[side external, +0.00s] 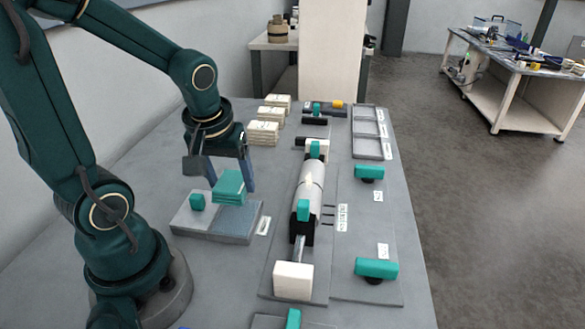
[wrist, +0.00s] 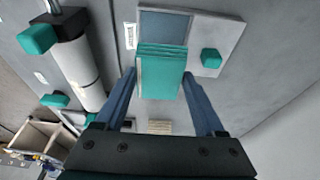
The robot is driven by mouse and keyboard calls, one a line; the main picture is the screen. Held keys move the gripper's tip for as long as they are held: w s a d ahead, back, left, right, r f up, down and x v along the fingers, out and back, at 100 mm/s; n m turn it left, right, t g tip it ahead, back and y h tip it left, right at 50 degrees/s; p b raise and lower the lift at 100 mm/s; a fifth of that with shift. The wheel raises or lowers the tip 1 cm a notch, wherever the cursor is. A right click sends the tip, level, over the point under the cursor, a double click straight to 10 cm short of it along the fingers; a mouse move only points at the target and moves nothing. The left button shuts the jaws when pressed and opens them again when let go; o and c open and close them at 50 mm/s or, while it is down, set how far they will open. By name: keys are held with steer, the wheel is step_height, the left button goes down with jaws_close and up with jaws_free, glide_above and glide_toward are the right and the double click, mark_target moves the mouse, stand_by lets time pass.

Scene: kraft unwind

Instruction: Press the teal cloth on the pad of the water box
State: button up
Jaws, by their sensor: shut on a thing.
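The folded teal cloth (side external: 229,190) is held between the two blue fingers of my gripper (side external: 232,181). In the wrist view the cloth (wrist: 160,78) sits between the fingertips (wrist: 159,72), its layered edge toward the box. The water box (side external: 187,221) is a low grey box with a teal knob (side external: 197,201) on its lid. Its blue-grey pad (side external: 236,224) is on the right half, and the pad (wrist: 165,27) also shows beyond the cloth in the wrist view. The cloth appears raised above the box, partly covering its back edge; the exact gap is unclear.
A white roll (side external: 309,185) on a holder with teal knobs stands right of the box. Stacks of banded paper (side external: 264,131) lie behind my gripper. A grey compartment tray (side external: 372,132) is at the back right. Bare table lies around the box's left and front.

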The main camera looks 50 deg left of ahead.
mark_target(236, 217)
steer(key=shift+f, duration=2.4)
steer(key=shift+f, duration=0.65)
stand_by(0.8)
steer(key=shift+w+a+r, duration=0.1)
steer(key=shift+r, duration=2.45)
